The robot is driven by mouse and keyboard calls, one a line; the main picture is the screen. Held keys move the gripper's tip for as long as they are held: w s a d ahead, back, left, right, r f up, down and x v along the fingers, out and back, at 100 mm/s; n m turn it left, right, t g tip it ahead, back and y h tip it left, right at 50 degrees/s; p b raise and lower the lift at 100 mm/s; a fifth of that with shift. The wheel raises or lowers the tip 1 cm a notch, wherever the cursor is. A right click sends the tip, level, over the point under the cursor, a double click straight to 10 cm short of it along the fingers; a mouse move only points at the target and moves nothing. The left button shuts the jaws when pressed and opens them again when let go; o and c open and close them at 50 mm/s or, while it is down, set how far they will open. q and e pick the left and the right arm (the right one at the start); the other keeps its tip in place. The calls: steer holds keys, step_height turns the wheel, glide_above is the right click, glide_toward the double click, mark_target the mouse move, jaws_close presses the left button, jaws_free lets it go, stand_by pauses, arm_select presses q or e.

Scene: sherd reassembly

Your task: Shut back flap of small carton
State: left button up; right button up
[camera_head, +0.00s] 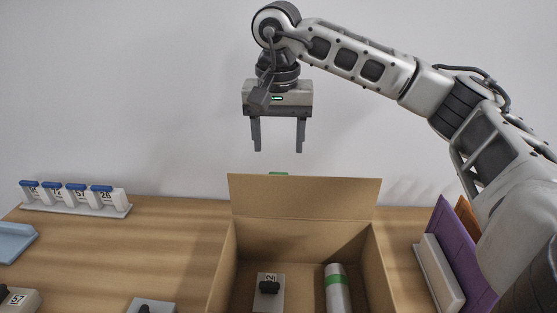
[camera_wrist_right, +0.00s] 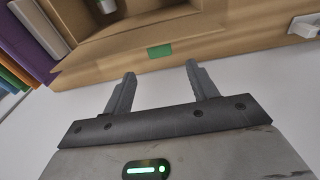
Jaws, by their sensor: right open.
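The small carton (camera_head: 222,277) stands open on the table in the head view. Its back flap (camera_head: 305,197) stands upright along the far edge. Inside lie a grey block with a black knob and a number label (camera_head: 268,291) and a grey cylinder with a green band (camera_head: 338,290). My right gripper (camera_head: 278,150) is open and empty, above and behind the flap, apart from it. In the right wrist view the open fingers (camera_wrist_right: 158,85) point toward the carton's back side, where a green patch (camera_wrist_right: 160,51) shows. My left gripper is out of view.
A rack of blue-topped numbered tags (camera_head: 75,208) stands at the back left of the wooden table (camera_head: 170,240). A light blue tray (camera_head: 12,240) is at the left edge. Purple (camera_head: 455,255) and orange upright panels stand right of the carton. A white wall is behind.

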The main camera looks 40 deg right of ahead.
step_height(320, 180, up, 9)
steer(key=p, duration=0.1)
steer(key=shift+s+a+r+p, duration=0.15)
steer(key=shift+s+a+p, duration=0.2)
